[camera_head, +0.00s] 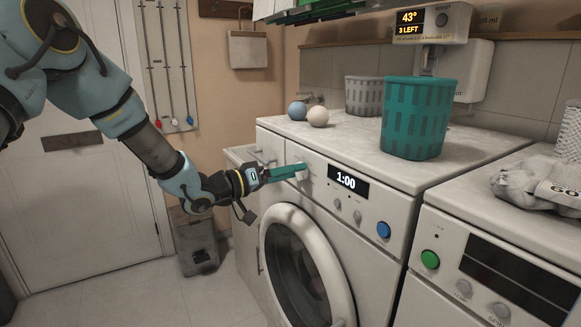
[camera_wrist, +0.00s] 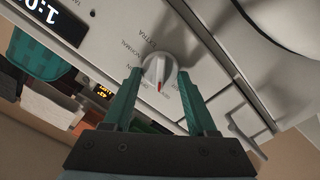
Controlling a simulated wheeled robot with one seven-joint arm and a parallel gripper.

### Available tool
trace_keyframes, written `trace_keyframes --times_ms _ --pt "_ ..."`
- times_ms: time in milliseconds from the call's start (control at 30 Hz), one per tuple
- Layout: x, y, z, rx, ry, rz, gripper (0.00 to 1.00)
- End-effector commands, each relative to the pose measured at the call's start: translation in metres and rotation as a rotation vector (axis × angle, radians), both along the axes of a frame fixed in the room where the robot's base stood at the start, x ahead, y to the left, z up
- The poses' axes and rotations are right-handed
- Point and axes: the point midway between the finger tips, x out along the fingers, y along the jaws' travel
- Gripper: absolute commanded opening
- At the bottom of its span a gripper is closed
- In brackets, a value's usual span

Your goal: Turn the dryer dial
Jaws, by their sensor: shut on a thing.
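The white dryer (camera_head: 381,267) has a round glass door and a display (camera_head: 342,180) reading 1:00. Its white dial (camera_wrist: 160,73) sits on the panel left of the display in the head view, mostly hidden by my gripper there (camera_head: 302,173). In the wrist view the dial has a red mark pointing toward the lower part of the picture, near printed labels. My gripper (camera_wrist: 158,79) has green fingers, one on each side of the dial. They are shut on the dial, with its knob between the tips.
A teal basket (camera_head: 416,118), a grey basket (camera_head: 363,96), a blue ball (camera_head: 297,111) and a cream ball (camera_head: 318,117) stand on the dryer top. A second machine (camera_head: 489,262) stands at right.

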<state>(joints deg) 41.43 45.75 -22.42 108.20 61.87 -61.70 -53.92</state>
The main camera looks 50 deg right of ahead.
Motion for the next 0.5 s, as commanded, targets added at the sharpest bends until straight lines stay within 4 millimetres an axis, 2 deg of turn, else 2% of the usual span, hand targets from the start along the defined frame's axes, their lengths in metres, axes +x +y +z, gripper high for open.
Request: trace_keyframes --times_ms 500 --pt "0.0005 0.0001 -0.0007 0.013 0.032 0.001 0.02"
